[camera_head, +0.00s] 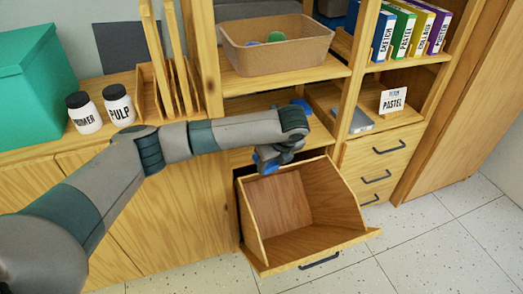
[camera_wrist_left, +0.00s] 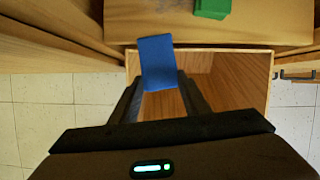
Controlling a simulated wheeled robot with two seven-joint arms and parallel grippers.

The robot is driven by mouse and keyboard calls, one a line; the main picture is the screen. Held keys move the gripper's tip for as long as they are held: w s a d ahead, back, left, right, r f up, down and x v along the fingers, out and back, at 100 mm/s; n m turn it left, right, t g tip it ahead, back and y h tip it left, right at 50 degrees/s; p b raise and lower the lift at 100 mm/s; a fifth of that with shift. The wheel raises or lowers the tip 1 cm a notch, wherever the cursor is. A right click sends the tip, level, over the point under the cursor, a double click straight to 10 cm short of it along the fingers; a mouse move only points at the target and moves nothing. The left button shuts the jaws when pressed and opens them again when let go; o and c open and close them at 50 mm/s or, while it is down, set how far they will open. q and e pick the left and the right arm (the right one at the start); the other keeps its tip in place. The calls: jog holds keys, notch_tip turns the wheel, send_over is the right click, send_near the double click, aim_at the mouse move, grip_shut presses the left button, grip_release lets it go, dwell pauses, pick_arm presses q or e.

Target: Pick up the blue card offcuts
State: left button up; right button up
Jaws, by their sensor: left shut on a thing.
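The blue card offcuts (camera_wrist_left: 157,60) are a flat blue piece between the fingers of my left gripper (camera_wrist_left: 160,84) in the left wrist view. The gripper is shut on them and they stick out past the fingertips. In the head view, my left gripper (camera_head: 272,160) hangs just above the back left of the open wooden bin (camera_head: 313,242), and the blue piece (camera_head: 266,165) shows under the wrist. The bin looks empty. My right gripper is not in view.
A cardboard tray (camera_head: 277,50) with blue and green pieces sits on the shelf above. Another blue item (camera_head: 302,104) lies on the shelf behind my wrist. Two jars (camera_head: 118,104) stand on the left counter. A pastel sign (camera_head: 392,101) stands at right. The floor in front is clear.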

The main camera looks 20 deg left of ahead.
pick_arm(q)
jog(key=s+d, duration=0.4)
jog(key=shift+s+d, duration=0.2)
jog(key=shift+s, duration=0.2)
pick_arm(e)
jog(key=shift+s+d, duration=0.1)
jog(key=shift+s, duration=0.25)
pick_arm(q)
jog(key=shift+r, duration=0.1)
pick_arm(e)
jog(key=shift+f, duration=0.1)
